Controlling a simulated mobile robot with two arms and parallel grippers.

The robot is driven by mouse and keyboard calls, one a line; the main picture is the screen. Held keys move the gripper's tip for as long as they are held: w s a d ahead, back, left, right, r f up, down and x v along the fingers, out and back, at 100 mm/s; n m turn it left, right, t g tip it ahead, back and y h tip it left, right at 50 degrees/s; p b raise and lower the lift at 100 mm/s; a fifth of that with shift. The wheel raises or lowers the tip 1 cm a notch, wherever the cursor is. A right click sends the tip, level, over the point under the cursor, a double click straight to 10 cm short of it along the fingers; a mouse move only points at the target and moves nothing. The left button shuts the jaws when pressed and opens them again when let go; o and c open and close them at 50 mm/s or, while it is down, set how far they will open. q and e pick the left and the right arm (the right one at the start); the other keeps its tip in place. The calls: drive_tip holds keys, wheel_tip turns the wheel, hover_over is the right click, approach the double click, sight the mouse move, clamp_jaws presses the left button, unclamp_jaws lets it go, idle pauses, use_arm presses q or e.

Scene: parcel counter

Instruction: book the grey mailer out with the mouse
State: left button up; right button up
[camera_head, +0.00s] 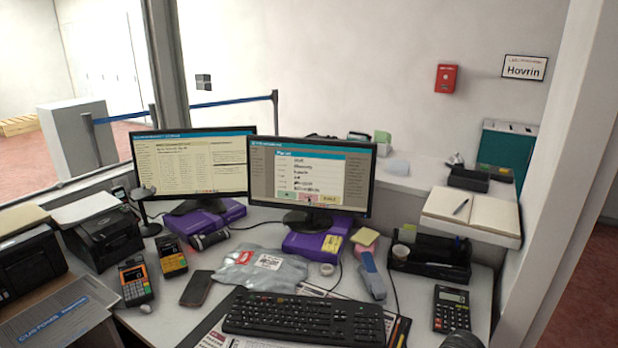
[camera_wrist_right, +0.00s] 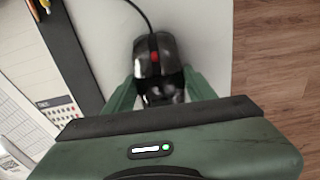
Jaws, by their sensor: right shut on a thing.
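The grey mailer (camera_head: 240,275), with a white and red label, lies flat on the desk behind the keyboard. The right monitor (camera_head: 372,178) shows a pop-up list with green, pink and yellow buttons along its bottom. A small dark pointer appears at the pink button; the text is too small to read. In the right wrist view the black mouse (camera_wrist_right: 148,60), with a red wheel, lies on the pale desk top between the green fingers of my right gripper (camera_wrist_right: 160,88), which is shut on it. My left gripper is not in view.
The keyboard (camera_head: 305,318) fills the front of the desk. A calculator (camera_head: 451,308) and black tray (camera_head: 430,258) stand to its right. A phone (camera_head: 196,288) and card terminals (camera_head: 134,282) stand left. In the right wrist view the desk edge is close right of the mouse.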

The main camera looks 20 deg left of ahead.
idle(0.4)
drive_tip(key=o, duration=1.5)
wheel_tip(320, 180, up, 8)
drive_tip(key=shift+f, duration=0.1)
drive_tip(key=shift+f, duration=0.1)
